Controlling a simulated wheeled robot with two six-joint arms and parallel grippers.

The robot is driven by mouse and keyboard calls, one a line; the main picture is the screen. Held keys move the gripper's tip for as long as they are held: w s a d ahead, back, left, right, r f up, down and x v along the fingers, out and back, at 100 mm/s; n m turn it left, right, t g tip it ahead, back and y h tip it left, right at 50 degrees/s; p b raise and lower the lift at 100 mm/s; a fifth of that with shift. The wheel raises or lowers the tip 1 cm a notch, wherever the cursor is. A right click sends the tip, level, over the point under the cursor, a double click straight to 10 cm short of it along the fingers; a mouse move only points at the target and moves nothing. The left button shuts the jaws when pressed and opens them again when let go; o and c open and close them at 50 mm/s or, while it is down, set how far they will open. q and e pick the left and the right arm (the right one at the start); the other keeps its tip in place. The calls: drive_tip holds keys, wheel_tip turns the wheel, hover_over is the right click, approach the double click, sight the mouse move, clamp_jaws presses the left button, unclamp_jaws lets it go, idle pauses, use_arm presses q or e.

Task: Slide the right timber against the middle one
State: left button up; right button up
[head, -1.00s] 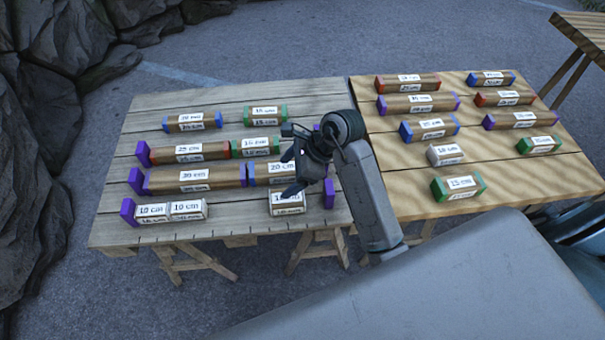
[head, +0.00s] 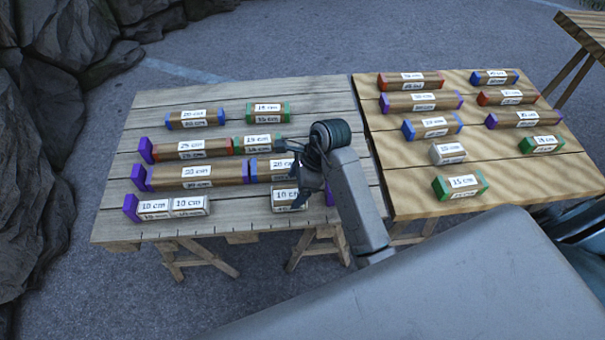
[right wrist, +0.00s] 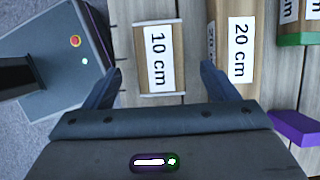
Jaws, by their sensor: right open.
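The right timber, a short block marked 10 cm (head: 284,200), lies at the front right of the left table, partly hidden by my right gripper. It also shows in the right wrist view (right wrist: 158,58). The middle timber (head: 190,206), also 10 cm, lies to its left across a wide gap. The middle one sits end to end with the left 10 cm timber (head: 153,209), which is beside a purple stop (head: 131,208). My right gripper (right wrist: 162,70) is open, its fingers on either side of the right timber in the wrist view, not touching it visibly. My left gripper is out of view.
Rows of longer timbers lie behind, with a 30 cm one (head: 198,175) and a 20 cm one (head: 262,169) closest. The board between the middle and right timbers is clear. The right table (head: 400,200) holds several loose timbers.

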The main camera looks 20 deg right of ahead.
sight(290, 194)
drive_tip(key=shift+x, duration=2.75)
drive_tip(key=shift+c, duration=0.2)
drive_tip(key=c, duration=1.1)
